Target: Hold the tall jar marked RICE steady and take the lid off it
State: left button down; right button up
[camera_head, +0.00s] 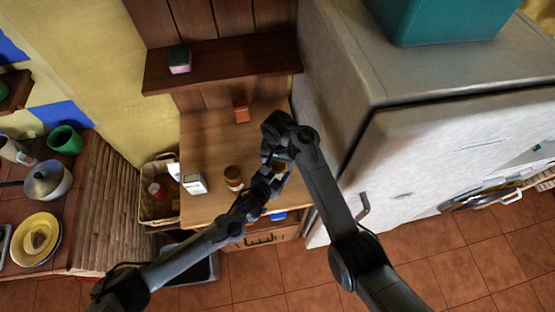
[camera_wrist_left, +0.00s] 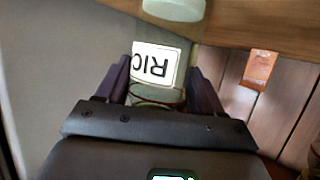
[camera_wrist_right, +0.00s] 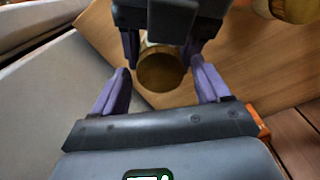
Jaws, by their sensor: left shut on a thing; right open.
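The tall RICE jar shows its white label (camera_wrist_left: 155,64) upside down in the left wrist view. My left gripper (camera_wrist_left: 160,85) is shut on the jar's body, one finger on each side. In the right wrist view the jar's round brown lid (camera_wrist_right: 162,72) faces my camera. My right gripper (camera_wrist_right: 162,88) is open, its fingers on either side of the lid; I cannot tell whether they touch it. In the head view both grippers meet over the wooden counter's right side, and they hide most of the jar (camera_head: 279,166).
A second brown-lidded jar (camera_head: 234,176) and a white boxy item (camera_head: 194,184) stand on the wooden counter (camera_head: 212,140). An orange item (camera_head: 241,112) is at its back. The fridge (camera_head: 400,140) stands close on the right. A shelf (camera_head: 222,62) hangs above.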

jog(key=c, duration=1.1)
jog(key=shift+o, duration=0.2)
jog(key=n, duration=0.3)
jog(key=o, duration=1.2)
jog(key=shift+c, duration=0.2)
